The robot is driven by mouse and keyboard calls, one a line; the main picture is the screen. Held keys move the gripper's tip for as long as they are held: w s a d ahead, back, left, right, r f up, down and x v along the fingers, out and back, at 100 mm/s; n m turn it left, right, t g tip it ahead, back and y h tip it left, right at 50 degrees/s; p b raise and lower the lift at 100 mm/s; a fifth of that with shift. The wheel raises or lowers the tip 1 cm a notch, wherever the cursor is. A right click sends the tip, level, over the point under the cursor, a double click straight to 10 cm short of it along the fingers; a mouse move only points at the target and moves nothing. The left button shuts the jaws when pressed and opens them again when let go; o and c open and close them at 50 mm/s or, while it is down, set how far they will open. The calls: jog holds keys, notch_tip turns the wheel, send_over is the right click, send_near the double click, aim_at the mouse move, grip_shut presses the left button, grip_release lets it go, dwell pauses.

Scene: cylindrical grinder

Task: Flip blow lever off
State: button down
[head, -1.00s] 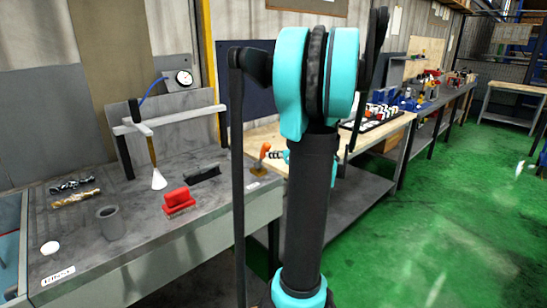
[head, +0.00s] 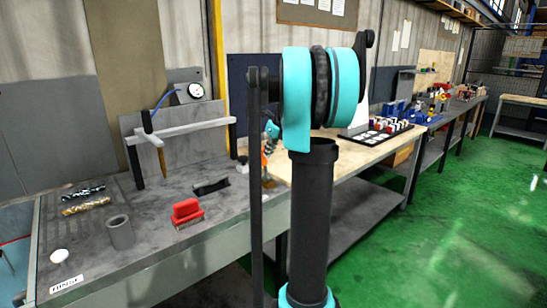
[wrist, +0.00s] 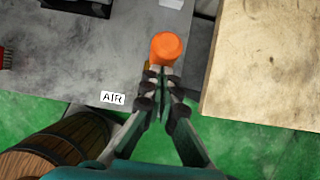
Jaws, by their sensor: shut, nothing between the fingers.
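The orange lever (head: 264,157) stands at the right end of the grey bench. In the wrist view its round orange end (wrist: 166,47) is just beyond my fingertips. My gripper (wrist: 160,74) is shut and empty, its tips touching or very close to the orange end; I cannot tell which. In the head view my wrist partly covers the lever, so its exact tilt is unclear. A white AIR label (wrist: 112,98) lies to the left of the fingers. The brass nozzle (head: 161,160) hangs from a grey bracket, with no white cone under it.
A wooden-topped bench (wrist: 265,60) stands close on the right. A barrel (wrist: 55,145) is below the bench edge.

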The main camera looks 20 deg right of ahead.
aim_at(264, 148)
jog(key=shift+w+a+g, duration=0.3)
jog(key=shift+w+g, duration=0.2)
jog(key=shift+w, duration=0.3)
jog(key=shift+w+a, duration=0.25)
jog(key=shift+w, duration=0.4)
jog(key=shift+s+d+r, duration=0.1)
jog(key=shift+s+d, duration=0.05)
jog(key=s+v, duration=0.1)
jog(key=v, duration=1.1)
jog(key=shift+s, duration=0.2)
jog(key=shift+r, duration=0.1)
